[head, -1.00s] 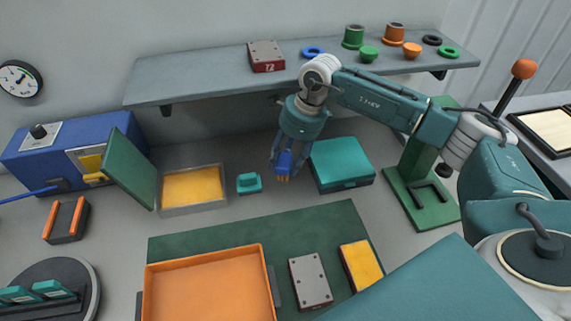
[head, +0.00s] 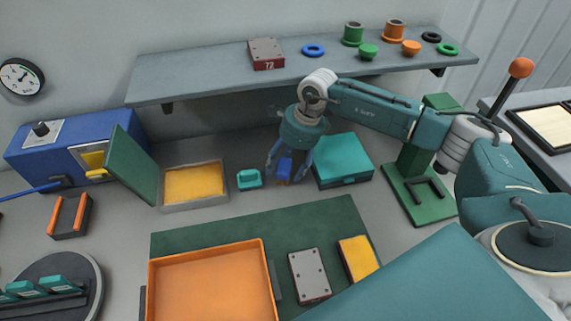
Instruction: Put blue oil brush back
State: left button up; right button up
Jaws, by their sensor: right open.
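The blue oil brush (head: 284,167) stands upright on the workbench at the back, with its orange-brown lower end (head: 283,182) showing beneath. My right gripper (head: 287,173) reaches down over it from above. Its fingers are spread on either side of the brush, apart from it as far as I can see. My left gripper is not in view.
A teal closed case (head: 342,161) stands just right of the brush, and a small teal block (head: 249,179) to its left. An open box with a yellow inside (head: 194,184) is further left. The shelf (head: 205,81) overhangs behind. An orange tray (head: 212,291) lies in front.

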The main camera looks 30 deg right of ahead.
aim_at(286, 164)
jog(key=shift+r, duration=0.1)
jog(key=shift+r, duration=0.2)
jog(key=b+v, duration=0.1)
jog(key=v, duration=0.3)
jog(key=shift+d+r+b, duration=0.1)
jog(key=shift+d+b, duration=0.05)
jog(key=shift+b, duration=0.25)
jog(key=s+d+b, duration=0.1)
jog(key=s+d, duration=0.1)
jog(key=d, duration=0.1)
jog(key=s+d+b, duration=0.3)
jog(key=s+d, duration=0.1)
jog(key=d, duration=0.1)
jog(key=shift+s+d, duration=0.2)
jog(key=shift+d, duration=0.2)
jog(key=shift+s+d+r+b, duration=0.2)
jog(key=shift+s+d+b, duration=0.15)
jog(key=shift+s+d, duration=0.1)
jog(key=shift+w, duration=0.1)
